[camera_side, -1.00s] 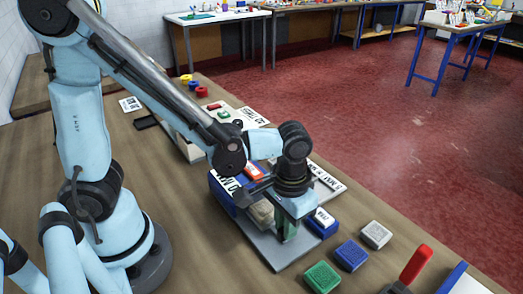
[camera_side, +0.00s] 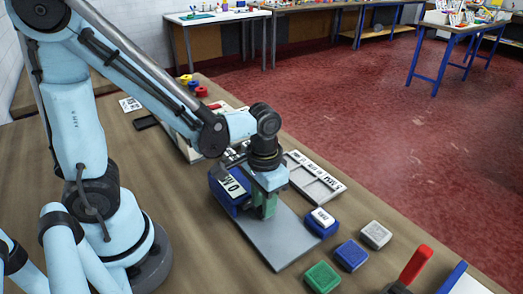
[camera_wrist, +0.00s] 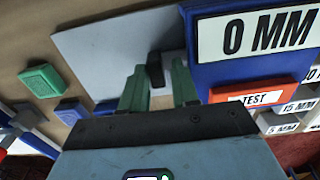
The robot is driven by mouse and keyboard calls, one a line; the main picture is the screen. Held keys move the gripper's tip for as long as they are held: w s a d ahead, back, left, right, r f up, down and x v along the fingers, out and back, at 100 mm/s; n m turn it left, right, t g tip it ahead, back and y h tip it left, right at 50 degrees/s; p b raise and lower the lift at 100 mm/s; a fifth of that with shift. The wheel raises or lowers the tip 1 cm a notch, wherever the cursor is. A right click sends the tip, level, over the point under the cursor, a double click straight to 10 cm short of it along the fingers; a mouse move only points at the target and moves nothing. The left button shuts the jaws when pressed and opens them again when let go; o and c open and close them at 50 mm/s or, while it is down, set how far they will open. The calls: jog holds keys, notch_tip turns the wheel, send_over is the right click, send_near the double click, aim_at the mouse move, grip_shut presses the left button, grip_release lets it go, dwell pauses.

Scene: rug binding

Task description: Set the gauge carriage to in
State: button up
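The blue gauge block (camera_side: 220,193) stands at the left end of a grey plate (camera_side: 280,240). In the wrist view, its blue face (camera_wrist: 205,75) carries a white "0 MM" label (camera_wrist: 268,34) and a red "TEST" button (camera_wrist: 262,92). A small black upright piece (camera_wrist: 155,68) shows over the plate; I cannot tell if it is part of the carriage. My gripper (camera_side: 264,208) points down beside the block, low over the plate. In the wrist view its green fingers (camera_wrist: 159,88) are apart, with the black piece between them. I cannot tell whether they touch it.
Green (camera_side: 322,276), blue (camera_side: 351,254) and grey (camera_side: 376,234) blocks lie right of the plate, near a blue block with a white label (camera_side: 321,222). A labelled tray (camera_side: 316,178) lies behind. A red-handled tool (camera_side: 416,262) is at front right.

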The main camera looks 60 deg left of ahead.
jog(key=d, duration=0.8)
jog(key=shift+d, duration=0.15)
notch_tip(320, 180, up, 12)
jog(key=w+m+t+h, duration=0.3)
jog(key=w+m+t, duration=0.4)
jog(key=m, duration=0.6)
jog(key=shift+w+d+f+m+t+h, duration=0.3)
jog(key=shift+d+m+t+h, duration=0.15)
jog(key=shift+t, duration=0.25)
jog(key=shift+s, duration=0.1)
